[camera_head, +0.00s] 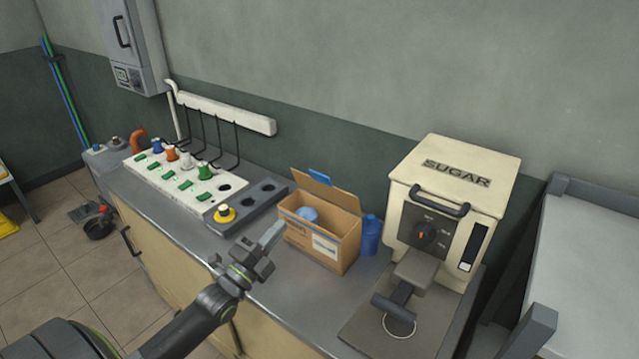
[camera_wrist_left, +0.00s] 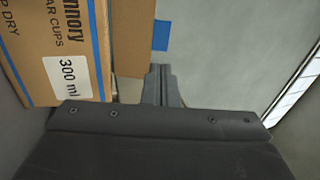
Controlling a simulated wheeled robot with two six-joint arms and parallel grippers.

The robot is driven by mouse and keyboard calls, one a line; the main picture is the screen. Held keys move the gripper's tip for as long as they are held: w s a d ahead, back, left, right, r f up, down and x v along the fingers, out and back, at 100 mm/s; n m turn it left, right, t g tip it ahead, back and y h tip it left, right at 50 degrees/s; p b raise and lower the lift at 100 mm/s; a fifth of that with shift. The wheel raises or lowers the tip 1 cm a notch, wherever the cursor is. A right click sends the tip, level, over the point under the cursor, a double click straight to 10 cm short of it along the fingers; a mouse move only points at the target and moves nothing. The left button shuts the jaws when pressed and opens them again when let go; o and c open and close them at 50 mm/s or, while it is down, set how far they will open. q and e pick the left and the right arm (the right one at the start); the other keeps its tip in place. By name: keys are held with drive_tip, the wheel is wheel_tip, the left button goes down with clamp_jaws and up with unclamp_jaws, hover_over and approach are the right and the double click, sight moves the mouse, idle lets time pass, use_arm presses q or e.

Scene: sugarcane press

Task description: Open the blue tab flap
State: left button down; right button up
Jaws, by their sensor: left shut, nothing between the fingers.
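A brown cardboard box (camera_head: 323,244) with a white label stands on the counter. Its back flap (camera_head: 330,194) stands raised, with a blue tab (camera_head: 319,176) at the top edge. A light blue round item (camera_head: 306,214) shows inside the box, so its top is at least partly open. In the left wrist view, the box's printed side (camera_wrist_left: 55,45), the flap (camera_wrist_left: 132,40) and the blue tab (camera_wrist_left: 161,36) show. My left gripper (camera_head: 274,234) is shut and empty at the box's left front side, below the tab's height; its fingers also show in the wrist view (camera_wrist_left: 161,85). Contact is unclear.
A cream sugar machine (camera_head: 455,200) and a blue container (camera_head: 370,235) stand right of the box. Free counter (camera_head: 290,295) lies in front of the box.

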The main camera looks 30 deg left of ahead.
use_arm(q)
approach(319, 177)
drive_tip(key=x, duration=0.5)
drive_tip(key=shift+w, duration=0.3)
drive_tip(key=shift+w+d+r, duration=0.1)
drive_tip(key=shift+w+r, duration=0.1)
drive_tip(key=shift+w, duration=0.4)
drive_tip(key=shift+r+p, duration=0.1)
drive_tip(key=shift+p, duration=0.2)
